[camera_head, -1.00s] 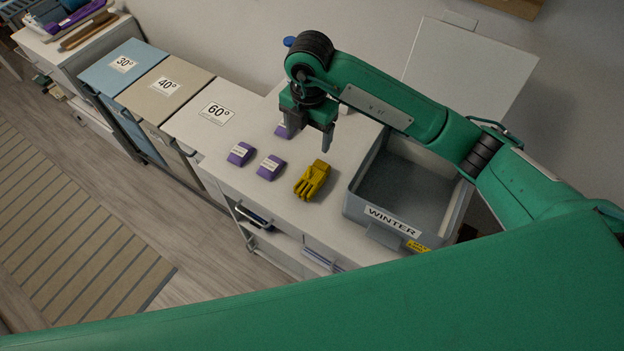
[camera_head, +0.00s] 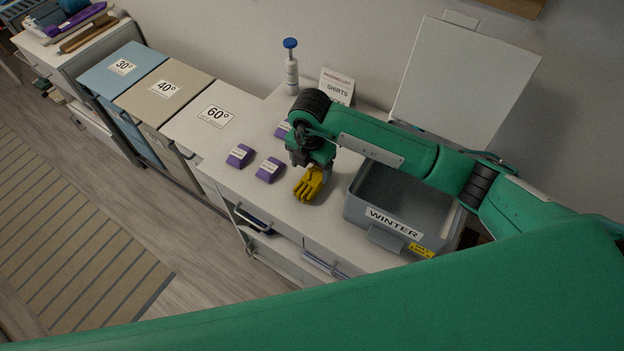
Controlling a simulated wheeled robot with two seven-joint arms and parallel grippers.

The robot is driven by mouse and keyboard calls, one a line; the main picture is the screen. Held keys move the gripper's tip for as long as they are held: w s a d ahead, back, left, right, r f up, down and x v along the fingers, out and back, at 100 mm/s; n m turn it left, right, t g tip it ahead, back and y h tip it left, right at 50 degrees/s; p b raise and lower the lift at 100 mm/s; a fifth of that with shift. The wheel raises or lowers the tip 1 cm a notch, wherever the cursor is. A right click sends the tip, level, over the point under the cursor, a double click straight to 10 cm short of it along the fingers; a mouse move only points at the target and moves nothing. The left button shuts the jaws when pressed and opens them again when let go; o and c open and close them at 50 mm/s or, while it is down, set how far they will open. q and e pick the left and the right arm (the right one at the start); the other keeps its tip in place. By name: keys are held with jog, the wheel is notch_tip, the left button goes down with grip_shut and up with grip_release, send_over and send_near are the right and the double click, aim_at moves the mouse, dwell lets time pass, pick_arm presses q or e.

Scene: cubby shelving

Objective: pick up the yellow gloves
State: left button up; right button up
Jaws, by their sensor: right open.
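The yellow gloves (camera_head: 309,186) lie on the white counter, just left of the grey bin. My right gripper (camera_head: 318,166) is above and at the far end of the gloves, pointing down. It is open, and its fingers are largely hidden behind its own wrist and close to the gloves. I cannot tell whether the fingers touch them. My left gripper is not in view.
A grey bin labelled WINTER (camera_head: 392,221) stands right of the gloves. Purple labelled blocks (camera_head: 269,169) sit to the left. A white bottle with a blue top (camera_head: 291,68) and a packing list card (camera_head: 337,86) stand at the back.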

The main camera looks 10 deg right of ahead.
aim_at(312, 178)
jog(key=f+p, duration=0.1)
jog(key=f, duration=0.1)
jog(key=s+f+p, duration=0.1)
jog(key=f, duration=0.1)
jog(key=shift+d+f, duration=0.1)
jog(key=shift+f, duration=0.35)
jog(key=c, duration=1.1)
